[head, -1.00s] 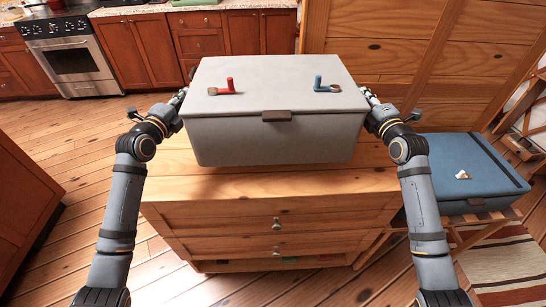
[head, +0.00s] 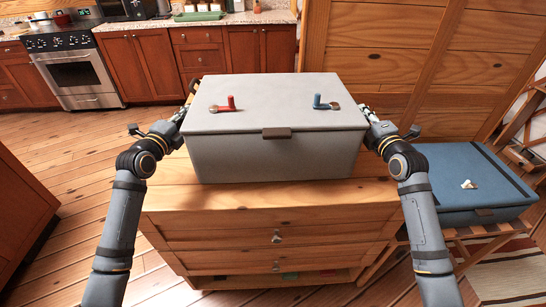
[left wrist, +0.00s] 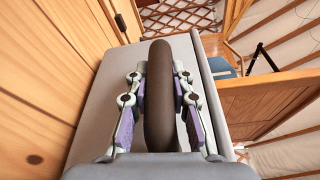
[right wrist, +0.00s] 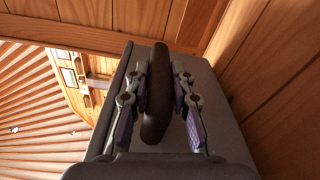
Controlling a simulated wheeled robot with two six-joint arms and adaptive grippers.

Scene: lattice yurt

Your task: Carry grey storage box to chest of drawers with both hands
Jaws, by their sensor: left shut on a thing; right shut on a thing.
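The grey storage box (head: 275,155) is level over the wooden chest of drawers (head: 225,228), near its top; I cannot tell whether its base touches. Its lid is closed, with a brown latch tab at the front. My left gripper (head: 180,114) is at the box's left end, and my right gripper (head: 368,116) is at its right end. In the left wrist view, the fingers are shut on a dark handle (left wrist: 158,100). In the right wrist view, the fingers are shut on the other dark handle (right wrist: 157,100). The fingertips are mostly hidden in the head view.
A blue case (head: 455,185) lies on a wooden stand to the right. A wooden panel (head: 400,60) rises behind. Kitchen cabinets and a stove (head: 75,70) are at the back left, with open floor before them.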

